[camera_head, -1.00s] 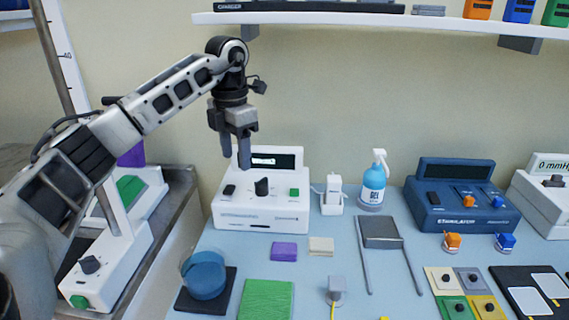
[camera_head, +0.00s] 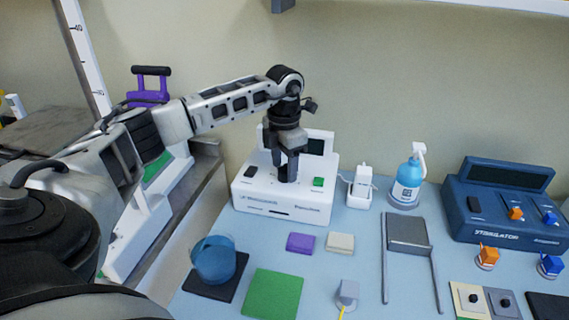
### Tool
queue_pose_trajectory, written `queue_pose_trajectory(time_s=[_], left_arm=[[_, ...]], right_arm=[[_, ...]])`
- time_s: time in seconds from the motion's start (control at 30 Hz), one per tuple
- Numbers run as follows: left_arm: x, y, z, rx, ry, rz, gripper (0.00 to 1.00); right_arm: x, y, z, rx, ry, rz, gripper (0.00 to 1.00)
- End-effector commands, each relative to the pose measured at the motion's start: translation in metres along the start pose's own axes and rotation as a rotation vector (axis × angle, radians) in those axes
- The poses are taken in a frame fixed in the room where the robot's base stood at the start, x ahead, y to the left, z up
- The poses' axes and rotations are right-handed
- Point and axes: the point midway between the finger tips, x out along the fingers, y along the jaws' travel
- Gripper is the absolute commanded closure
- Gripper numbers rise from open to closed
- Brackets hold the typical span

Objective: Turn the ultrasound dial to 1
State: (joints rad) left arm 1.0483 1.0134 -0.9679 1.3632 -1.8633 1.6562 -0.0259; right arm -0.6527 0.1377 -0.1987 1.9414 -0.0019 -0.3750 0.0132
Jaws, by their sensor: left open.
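The white ultrasound unit (camera_head: 270,200) stands at the back left of the blue table, with a dark screen (camera_head: 315,146), a black switch (camera_head: 251,172) and a green button (camera_head: 318,182) on its top. My left gripper (camera_head: 287,172) is open and points down over the middle of the unit, where the dial is. Its fingers are at or just above the dial and hide most of it. I cannot tell whether they touch the dial or which number it points to. My right gripper is not in view.
Right of the unit are a small white device (camera_head: 361,188), a blue gel bottle (camera_head: 408,182) and the blue stimulator (camera_head: 500,215). In front lie a purple block (camera_head: 300,243), a beige block (camera_head: 340,243), a blue round container (camera_head: 213,262) and a green pad (camera_head: 272,296).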

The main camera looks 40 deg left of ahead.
Motion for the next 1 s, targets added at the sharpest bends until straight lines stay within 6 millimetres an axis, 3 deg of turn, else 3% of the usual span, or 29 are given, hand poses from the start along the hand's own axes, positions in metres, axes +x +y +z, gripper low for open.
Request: queue_pose_trajectory(time_s=[0.4, 0.57, 0.6, 1.0], left_arm=[[0.0103, -0.0001, 0.0001, 0.001, 0.000, 0.000, 0.48], [0.0100, -0.0001, 0.0001, 0.001, 0.000, 0.000, 0.89], [0.0100, -0.0001, 0.0002, 0.001, 0.000, 0.000, 0.93], [0.0097, 0.0000, 0.0003, 0.063, -0.001, 0.001, 0.92]], right_arm=[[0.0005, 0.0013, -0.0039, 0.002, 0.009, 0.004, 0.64], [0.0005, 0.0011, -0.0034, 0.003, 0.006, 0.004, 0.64], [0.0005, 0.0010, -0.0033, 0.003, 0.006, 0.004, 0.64], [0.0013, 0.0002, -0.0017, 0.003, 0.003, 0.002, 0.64]])
